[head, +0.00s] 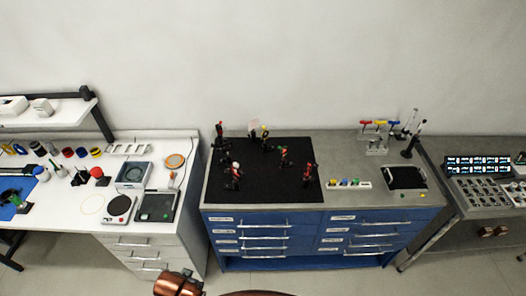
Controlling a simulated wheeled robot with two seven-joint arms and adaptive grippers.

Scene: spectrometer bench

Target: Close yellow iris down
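A small mount with a yellow part (265,132) stands near the back edge of the black optical board (262,193), and it may be the yellow iris. It is too small to tell how far its opening is open or shut. Several black mounts with red parts stand on the same board, one of them at the right (308,175). Neither of my grippers shows in the head view. Only a copper-coloured part and a dark curved edge, likely of my own body, show at the bottom edge.
The board lies on a grey bench (340,151) over blue drawers (262,240). Small coloured items (348,183) and a black tray (405,177) are on its right. A cluttered white bench (185,150) stands left, a panel with lit displays (480,166) right. Floor in front is free.

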